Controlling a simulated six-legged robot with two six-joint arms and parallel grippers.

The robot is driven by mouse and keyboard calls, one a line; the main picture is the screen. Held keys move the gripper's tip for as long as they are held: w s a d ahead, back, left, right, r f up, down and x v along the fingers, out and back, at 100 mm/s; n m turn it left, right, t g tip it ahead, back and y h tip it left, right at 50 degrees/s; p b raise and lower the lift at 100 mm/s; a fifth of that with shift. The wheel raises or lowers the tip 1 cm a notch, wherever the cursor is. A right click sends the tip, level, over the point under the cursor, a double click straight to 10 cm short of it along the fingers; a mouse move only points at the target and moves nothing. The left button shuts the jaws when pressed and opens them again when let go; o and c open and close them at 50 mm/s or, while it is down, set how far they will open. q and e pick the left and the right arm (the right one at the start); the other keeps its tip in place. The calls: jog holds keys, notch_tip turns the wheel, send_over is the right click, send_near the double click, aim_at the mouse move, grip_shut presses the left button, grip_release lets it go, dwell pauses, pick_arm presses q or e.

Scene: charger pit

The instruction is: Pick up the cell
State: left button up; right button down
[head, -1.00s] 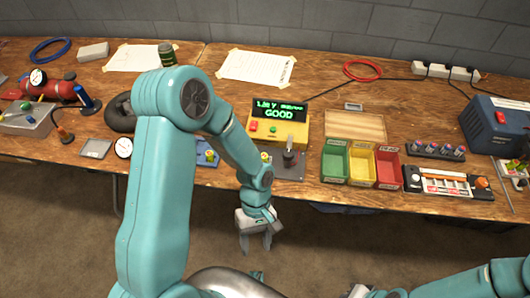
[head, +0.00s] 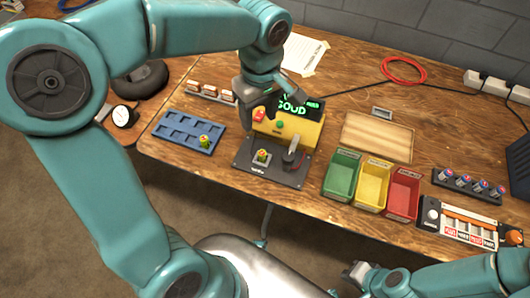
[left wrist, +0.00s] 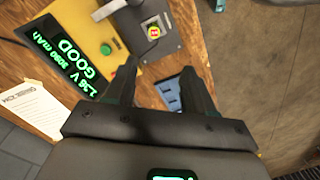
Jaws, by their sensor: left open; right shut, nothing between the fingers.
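One small cell (head: 262,156) with a yellow-green end sits in the dark tester plate in front of the yellow tester (head: 300,133); it also shows near the top of the left wrist view (left wrist: 153,31). Another similar cell (head: 205,141) stands in the blue tray (head: 178,129). My left gripper (head: 258,106) is open and empty, above the tester and partly covering its display; in the left wrist view its fingers (left wrist: 158,68) are apart, with part of the blue tray beyond them. My right gripper (head: 357,271) is shut and empty, low in front of the table.
A lever (head: 292,157) stands on the tester plate, right of the docked cell. Green (head: 341,175), yellow (head: 372,184) and red (head: 402,194) bins stand to the right. The display reads GOOD. A rack of cells (head: 212,93) is behind the blue tray.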

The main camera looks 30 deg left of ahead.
pick_arm(q)
jog(key=r, duration=0.1)
jog(key=b, duration=0.2)
send_over(262, 153)
jog(key=shift+t, duration=0.4)
notch_tip(262, 153, down, 10)
jog(key=shift+a+r, duration=0.1)
jog(key=shift+f, duration=0.4)
notch_tip(262, 153, down, 6)
jog(key=shift+r+b, duration=0.25)
jog(key=shift+b, duration=0.2)
grip_shut()
pick_arm(e)
notch_tip(262, 153, down, 3)
jog(key=shift+w+f, duration=0.15)
